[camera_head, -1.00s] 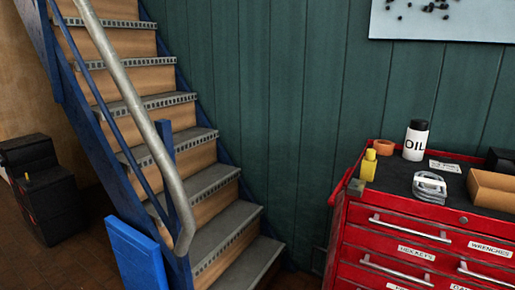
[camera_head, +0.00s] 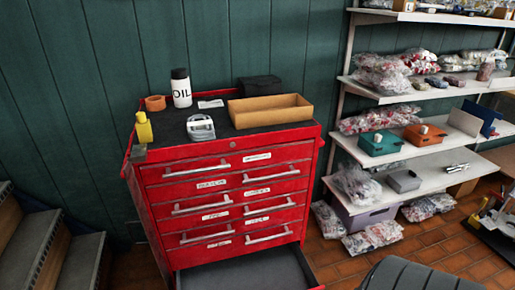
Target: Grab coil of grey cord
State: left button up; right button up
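The coil of grey cord (camera_head: 201,127) lies on the dark top of the red tool cabinet (camera_head: 232,186), near its front edge. It is a small light-grey bundle. A yellow bottle (camera_head: 144,128) stands to its left, and an open cardboard tray (camera_head: 270,111) lies to its right. The white oil bottle (camera_head: 181,90) stands behind it. Neither of my grippers shows in the head view.
The cabinet's bottom drawer (camera_head: 250,272) stands open. An orange tape roll (camera_head: 155,103) and a black case (camera_head: 260,86) are also on top. Stairs (camera_head: 32,245) stand at the left, and loaded shelves (camera_head: 420,155) at the right. A dark rounded object (camera_head: 415,275) is at bottom right.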

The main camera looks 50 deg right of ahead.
aim_at(201, 127)
jog(key=z, duration=1.45)
